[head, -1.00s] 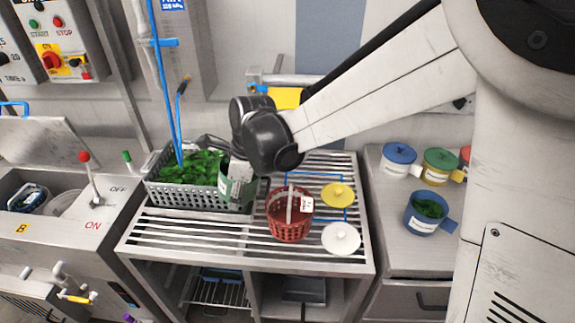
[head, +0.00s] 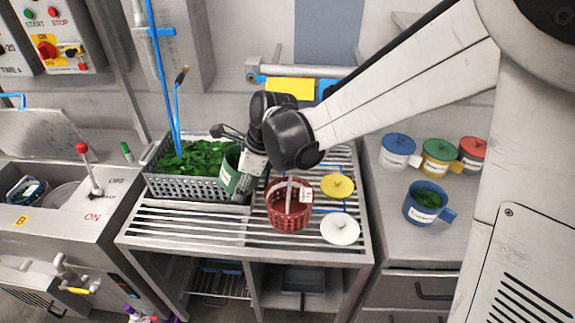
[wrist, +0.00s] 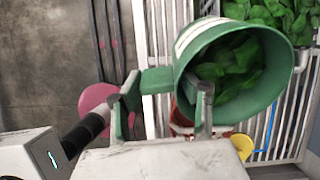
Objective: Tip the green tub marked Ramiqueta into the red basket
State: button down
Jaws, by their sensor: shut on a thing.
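The green tub (head: 231,168) is held in the air in front of the grey crate, its body leaning. In the wrist view the green tub (wrist: 283,75) shows its open mouth, with leaves inside; its label is only partly seen and unreadable. My gripper (head: 246,172) is shut on the tub at its handle side; the wrist view shows the fingers (wrist: 165,108) there. The red basket (head: 289,215) stands upright on the slatted rack, right of the tub, with a raised handle and a white tag. In the wrist view it is mostly hidden behind the tub.
The grey crate (head: 195,188) of leaves stands left on the slatted rack (head: 190,228). A yellow lid (head: 338,186) and a white lid (head: 340,229) lie right of the basket. A blue tub (head: 421,213) with leaves and several lidded tubs stand on the right counter.

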jog(key=shift+d+f+y+b, duration=0.25)
jog(key=shift+d+y+b, duration=0.15)
jog(key=shift+d+y, duration=0.35)
jog(key=shift+d+f+y+b, duration=0.25)
jog(key=shift+d+y+b, duration=0.1)
jog(key=shift+d+y, duration=0.35)
dwell(0.5)
jog(key=shift+s+d+f+y+b, duration=0.1)
jog(key=shift+d+f+y+b, duration=0.2)
jog(key=shift+y+b, duration=0.55)
jog(key=shift+d+f+y+b, duration=0.2)
jog(key=shift+f+y+b, duration=0.1)
jog(key=shift+y+b, duration=0.5)
dwell(0.6)
jog(key=shift+d+r+t+y+b, duration=0.1)
jog(key=shift+d+r+y+b, duration=0.15)
jog(key=shift+y, duration=0.4)
jog(key=shift+d+r+t+y+b, duration=0.1)
jog(key=shift+r+y+b, duration=0.1)
jog(key=shift+y+b, duration=0.3)
jog(key=shift+d+r+t+y+b, duration=0.15)
jog(key=shift+d+r+y, duration=0.1)
jog(key=shift+y, duration=0.5)
dwell(0.8)
jog(key=shift+d+r+y+b, duration=0.2)
jog(key=shift+d+y+b, duration=0.55)
jog(key=shift+b, duration=0.5)
